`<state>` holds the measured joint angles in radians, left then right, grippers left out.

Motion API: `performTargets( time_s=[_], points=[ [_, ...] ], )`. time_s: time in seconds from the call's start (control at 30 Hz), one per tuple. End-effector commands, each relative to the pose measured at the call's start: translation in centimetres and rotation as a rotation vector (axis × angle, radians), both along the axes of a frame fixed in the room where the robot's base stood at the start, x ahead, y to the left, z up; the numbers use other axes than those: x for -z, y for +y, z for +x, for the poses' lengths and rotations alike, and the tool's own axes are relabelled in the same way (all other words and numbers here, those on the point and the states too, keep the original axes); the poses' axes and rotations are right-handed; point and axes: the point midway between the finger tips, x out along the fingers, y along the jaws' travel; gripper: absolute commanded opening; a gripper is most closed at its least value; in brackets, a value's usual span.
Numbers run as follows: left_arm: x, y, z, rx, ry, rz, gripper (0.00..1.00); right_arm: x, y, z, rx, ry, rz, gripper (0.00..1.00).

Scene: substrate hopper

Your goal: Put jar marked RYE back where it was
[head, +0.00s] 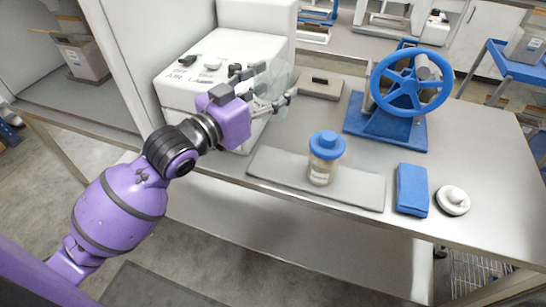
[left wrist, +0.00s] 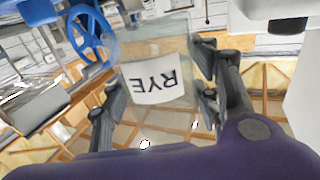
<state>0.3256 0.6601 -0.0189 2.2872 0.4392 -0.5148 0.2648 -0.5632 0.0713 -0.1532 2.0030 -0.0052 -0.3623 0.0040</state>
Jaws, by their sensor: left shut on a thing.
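The jar marked RYE (left wrist: 158,60) is a clear glass jar with a white label, seen between the fingers in the left wrist view. Its lettering reads upside down there. In the head view the same jar (head: 279,75) is faint and see-through, partly behind the fingers. My left gripper (head: 264,90) is shut on it and holds it above the table, beside the white machine. The wrist view also shows this gripper (left wrist: 160,92) with a finger on each side of the jar. Whether the jar holds anything is unclear. My right gripper is not in view.
A blue-lidded jar (head: 324,165) stands on a grey mat (head: 265,165). A blue block or cloth (head: 411,190) and a white knobbed disc (head: 453,200) lie to its right. Behind are a blue handwheel (head: 410,83) and a grey box (head: 320,86). The white machine (head: 175,85) is left.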

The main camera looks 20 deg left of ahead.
Motion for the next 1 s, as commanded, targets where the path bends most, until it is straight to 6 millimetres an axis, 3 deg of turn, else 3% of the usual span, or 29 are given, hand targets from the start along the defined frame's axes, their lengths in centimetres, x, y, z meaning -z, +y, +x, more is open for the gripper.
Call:
performTargets(
  time_s=[0.2,0.4,0.67,0.9,1.0],
  points=[
    [6.0,0.1,-0.1,-0.002,0.011,-0.002,0.2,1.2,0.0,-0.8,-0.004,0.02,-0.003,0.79],
    [10.7,0.0,0.0,-0.002,0.007,-0.001,0.2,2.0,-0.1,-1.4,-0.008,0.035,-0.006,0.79],
    [13.1,0.0,0.0,-0.001,0.002,0.0,0.2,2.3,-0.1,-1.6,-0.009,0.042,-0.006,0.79],
    [16.7,0.0,0.0,-0.002,0.004,0.0,0.2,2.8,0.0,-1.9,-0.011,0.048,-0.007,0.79],
    [17.1,0.0,-0.1,-0.001,0.001,-0.001,0.2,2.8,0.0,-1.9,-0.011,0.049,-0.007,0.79]
  ],
)
